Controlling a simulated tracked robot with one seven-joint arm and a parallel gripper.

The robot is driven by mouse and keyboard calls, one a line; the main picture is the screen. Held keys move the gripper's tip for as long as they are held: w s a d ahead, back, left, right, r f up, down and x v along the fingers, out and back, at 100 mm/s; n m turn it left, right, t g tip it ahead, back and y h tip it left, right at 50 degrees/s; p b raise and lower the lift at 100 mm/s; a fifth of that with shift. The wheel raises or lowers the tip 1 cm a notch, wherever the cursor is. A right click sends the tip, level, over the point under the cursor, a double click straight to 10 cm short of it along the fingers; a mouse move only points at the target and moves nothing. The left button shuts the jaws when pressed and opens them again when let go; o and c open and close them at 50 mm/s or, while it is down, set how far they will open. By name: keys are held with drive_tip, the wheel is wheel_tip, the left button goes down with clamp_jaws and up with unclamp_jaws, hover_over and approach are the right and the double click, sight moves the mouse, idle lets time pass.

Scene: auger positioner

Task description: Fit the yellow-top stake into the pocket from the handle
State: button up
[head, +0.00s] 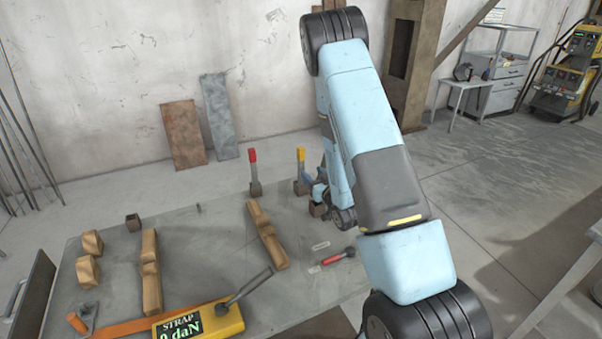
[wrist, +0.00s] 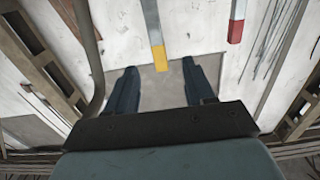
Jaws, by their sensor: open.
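The yellow-top stake (head: 301,158) stands upright at the table's far side, its lower end at a dark block (head: 300,187). A red-top stake (head: 253,160) stands to its left in a similar block. My gripper (head: 316,188) is just right of the yellow-top stake, partly hidden by my arm. In the wrist view my gripper (wrist: 160,75) is open and empty. The stake's yellow end (wrist: 158,58) shows between the fingers, near their tips; I cannot tell whether they touch it.
Wooden blocks (head: 151,272) lie on the grey table (head: 205,240), with a longer wooden piece (head: 266,235) near the middle. A yellow strap unit (head: 215,322) reading 0 daN is in front, with an orange strap. A red-handled tool (head: 338,257) lies at right.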

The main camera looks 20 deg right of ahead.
sight(298, 155)
drive_tip(key=w, duration=0.3)
drive_tip(key=w+a, duration=0.1)
drive_tip(key=w, duration=0.2)
drive_tip(key=shift+w+a, duration=0.2)
drive_tip(key=shift+w, duration=0.1)
drive_tip(key=shift+w+a+r, duration=0.1)
drive_tip(key=shift+w+a, duration=0.05)
drive_tip(key=shift+w, duration=0.85)
drive_tip(key=shift+w+a+r, duration=0.1)
drive_tip(key=shift+w, duration=0.95)
drive_tip(key=shift+w+a+r, duration=0.1)
drive_tip(key=shift+w+a, duration=0.05)
drive_tip(key=shift+w, duration=0.85)
clamp_jaws()
